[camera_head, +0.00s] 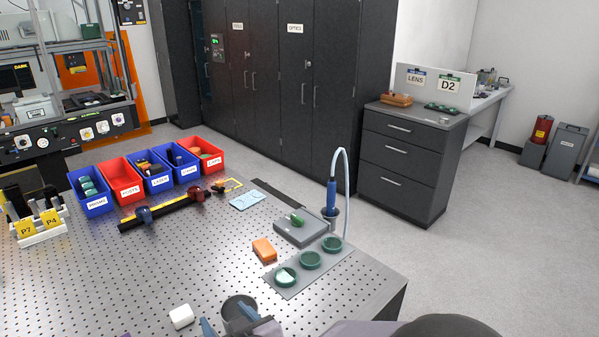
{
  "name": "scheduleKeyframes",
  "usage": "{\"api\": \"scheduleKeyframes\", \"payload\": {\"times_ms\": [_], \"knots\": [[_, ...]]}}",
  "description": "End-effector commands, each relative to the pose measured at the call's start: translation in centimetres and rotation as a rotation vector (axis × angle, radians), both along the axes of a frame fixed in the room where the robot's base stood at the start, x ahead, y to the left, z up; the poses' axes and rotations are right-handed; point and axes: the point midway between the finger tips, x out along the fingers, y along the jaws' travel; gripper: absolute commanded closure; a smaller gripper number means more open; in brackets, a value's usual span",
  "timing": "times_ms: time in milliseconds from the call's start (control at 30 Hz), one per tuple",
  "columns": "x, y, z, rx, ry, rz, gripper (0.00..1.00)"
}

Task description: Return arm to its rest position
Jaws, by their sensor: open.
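My gripper (228,319) is at the bottom edge of the view, low over the near part of the perforated optical table (190,260). Its two blue fingers stand apart, with nothing visibly held between them. A dark round cup-like thing (240,303) shows right by the fingers; I cannot tell whether they touch it. A white block (181,316) lies just left of the fingers. My arm runs off the bottom edge to the right, mostly cut off.
Red and blue bins (121,181) line the back. The table's middle is clear.

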Motion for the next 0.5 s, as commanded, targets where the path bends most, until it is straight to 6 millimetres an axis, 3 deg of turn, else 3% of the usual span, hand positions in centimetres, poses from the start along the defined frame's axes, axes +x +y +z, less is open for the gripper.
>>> {"api": "scheduleKeyframes", "payload": {"times_ms": [100,200,233,367,500], "knots": [[2.6,-5.2,1.0,-0.032,0.081,-0.095,0.43],[3.9,-10.0,1.4,-0.064,0.157,-0.177,0.43],[3.8,-11.4,0.7,-0.08,0.193,-0.198,0.43],[1.5,-17.3,-3.0,-0.169,0.393,-0.277,0.43],[-2.5,-23.5,-5.5,-0.247,0.617,-0.372,0.43]]}}
